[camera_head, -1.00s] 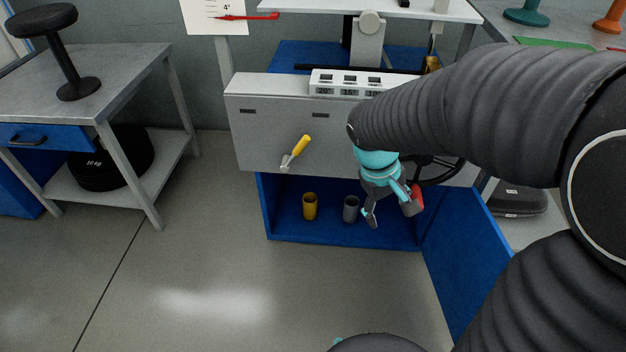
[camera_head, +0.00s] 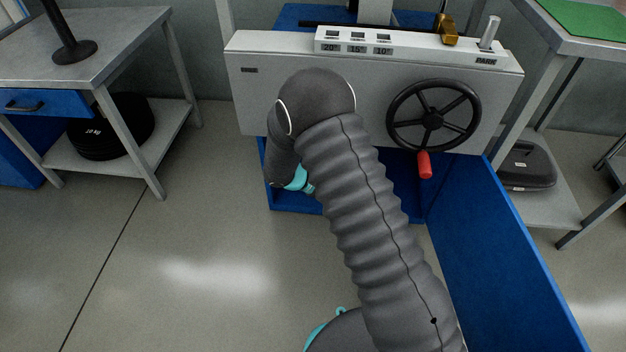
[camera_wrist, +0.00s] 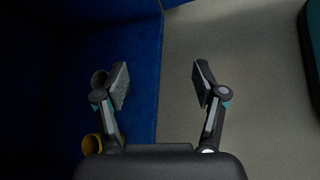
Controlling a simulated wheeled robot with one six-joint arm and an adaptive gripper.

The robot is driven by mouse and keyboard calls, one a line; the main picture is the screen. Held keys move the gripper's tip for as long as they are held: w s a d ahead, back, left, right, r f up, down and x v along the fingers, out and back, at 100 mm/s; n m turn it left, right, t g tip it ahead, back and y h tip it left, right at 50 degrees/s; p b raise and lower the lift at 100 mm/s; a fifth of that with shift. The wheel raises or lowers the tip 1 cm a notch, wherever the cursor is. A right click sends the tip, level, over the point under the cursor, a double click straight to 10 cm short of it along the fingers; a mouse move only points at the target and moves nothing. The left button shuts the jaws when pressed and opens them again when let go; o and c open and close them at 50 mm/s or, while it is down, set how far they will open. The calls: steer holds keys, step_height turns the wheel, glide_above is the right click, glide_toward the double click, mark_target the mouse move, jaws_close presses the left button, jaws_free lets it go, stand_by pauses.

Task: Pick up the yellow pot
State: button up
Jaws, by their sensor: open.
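The yellow pot (camera_wrist: 91,145) shows partly at the lower left of the wrist view, left of my gripper's base and partly cut off by it. A grey pot (camera_wrist: 99,79) is farther up, partly behind the left finger. Both are on the blue floor of the cabinet (camera_wrist: 145,100). My gripper (camera_wrist: 161,83) is open, with nothing between its fingers. Its gap spans the blue floor's edge and the grey ground, to the right of both pots. In the head view my arm hides both pots and nearly all of my gripper.
The grey machine panel (camera_head: 250,95) stands above the blue cabinet, with a black handwheel (camera_head: 433,118) and its red handle (camera_head: 425,166). An open blue door (camera_head: 500,260) stands at the right. A workbench (camera_head: 110,60) is at left. The ground between is clear.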

steer(key=w+a+f+n+t+y, duration=0.1)
steer(key=w+a+f+n+t, duration=0.3)
steer(key=a+f, duration=0.1)
steer(key=w+a+f+n+t+y+b, duration=0.1)
steer(key=w+a+f+n+t, duration=0.2)
steer(key=a+f+n+t, duration=0.2)
steer(key=w+a+f+n+t+y, duration=0.1)
steer(key=w+a+f+n+t, duration=0.3)
steer(key=a+f, duration=0.1)
steer(key=shift+w+a+f+n+t, duration=0.15)
steer(key=shift+a+f, duration=0.05)
steer(key=shift+f, duration=0.2)
steer(key=shift+w+a+f+n+t, duration=0.15)
steer(key=shift+a+f, duration=0.05)
steer(key=shift+f, duration=0.2)
steer(key=shift+w+a+f+b, duration=0.1)
steer(key=shift+w+b, duration=0.1)
steer(key=shift+b, duration=0.1)
steer(key=x, duration=0.8)
steer(key=shift+f, duration=0.1)
steer(key=x, duration=0.4)
steer(key=shift+w+d+f+b, duration=0.15)
steer(key=shift+d+f+b, duration=0.1)
steer(key=shift+f+b, duration=0.1)
steer(key=shift+w+d+r, duration=0.1)
steer(key=shift+w+d, duration=0.05)
steer(key=shift+w, duration=0.25)
steer(key=c, duration=1)
